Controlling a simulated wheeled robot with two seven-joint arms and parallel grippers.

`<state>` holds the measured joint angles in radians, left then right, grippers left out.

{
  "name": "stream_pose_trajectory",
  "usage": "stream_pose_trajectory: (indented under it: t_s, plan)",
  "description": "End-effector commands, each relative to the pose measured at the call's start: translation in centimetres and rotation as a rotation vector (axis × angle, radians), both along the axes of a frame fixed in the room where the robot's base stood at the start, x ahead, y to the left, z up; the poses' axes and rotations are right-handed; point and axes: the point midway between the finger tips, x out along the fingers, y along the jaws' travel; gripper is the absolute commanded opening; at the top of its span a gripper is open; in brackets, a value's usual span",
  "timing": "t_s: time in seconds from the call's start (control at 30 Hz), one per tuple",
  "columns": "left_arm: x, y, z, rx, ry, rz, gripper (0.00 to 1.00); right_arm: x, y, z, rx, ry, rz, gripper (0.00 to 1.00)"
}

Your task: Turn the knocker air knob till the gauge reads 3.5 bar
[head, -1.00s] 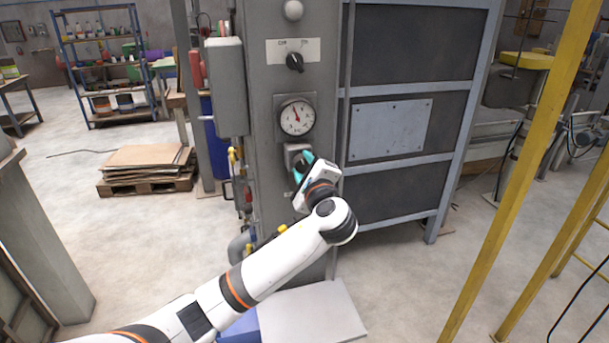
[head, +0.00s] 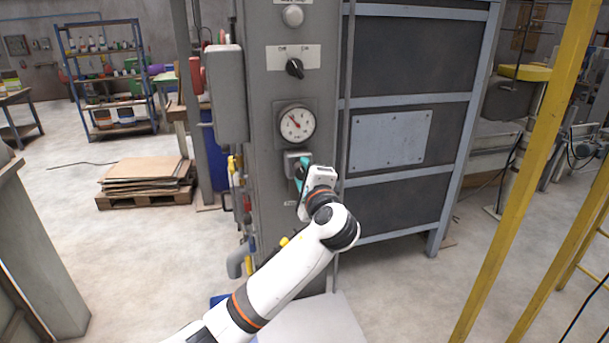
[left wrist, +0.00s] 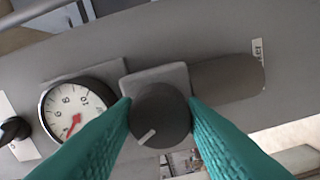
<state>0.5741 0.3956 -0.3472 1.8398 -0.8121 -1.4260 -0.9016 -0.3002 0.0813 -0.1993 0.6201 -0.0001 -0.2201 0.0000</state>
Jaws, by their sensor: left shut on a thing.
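The round dark knocker air knob (left wrist: 160,115) sits on a grey square plate, with a pale pointer mark on its face toward the lower left in the left wrist view. My left gripper (left wrist: 160,104) has its teal fingers shut on the knob's two sides. In the head view the left gripper (head: 301,178) is at the column, hiding most of the knob. The white-faced gauge (head: 297,124) is just above, its red needle pointing to the upper left. The gauge also shows in the left wrist view (left wrist: 75,112). My right gripper is not in view.
A black selector switch (head: 295,68) and a round grey button (head: 292,16) are higher on the grey column. A grey box (head: 228,95) juts out at the column's left. Yellow posts (head: 525,170) stand at right. A pallet with cardboard (head: 145,180) lies at left.

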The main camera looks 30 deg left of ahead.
Motion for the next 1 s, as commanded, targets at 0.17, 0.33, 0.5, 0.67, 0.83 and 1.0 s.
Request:
stream_pose_trajectory:
  t_s: [0.17, 0.33, 0.5, 0.67, 0.83, 1.0]
  plan:
    - [0.0, 0.0, -0.1, -0.001, 0.004, -0.001, 0.59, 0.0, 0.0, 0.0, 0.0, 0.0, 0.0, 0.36]
    - [0.0, 0.0, -0.1, 0.0, 0.003, 0.0, 0.59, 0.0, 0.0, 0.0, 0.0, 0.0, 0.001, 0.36]
    - [-0.2, -0.3, -0.1, 0.0, 0.001, -0.002, 0.59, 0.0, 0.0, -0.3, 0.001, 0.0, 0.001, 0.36]
    - [-1.6, -2.0, -0.5, -0.002, 0.001, -0.005, 0.59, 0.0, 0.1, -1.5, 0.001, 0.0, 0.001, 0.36]
    - [-4.0, -4.9, -0.6, -0.003, -0.001, -0.006, 0.59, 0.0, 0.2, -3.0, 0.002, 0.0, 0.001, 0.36]
    - [-6.1, -7.4, -0.4, -0.004, -0.001, -0.006, 0.59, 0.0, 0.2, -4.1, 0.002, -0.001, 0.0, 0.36]
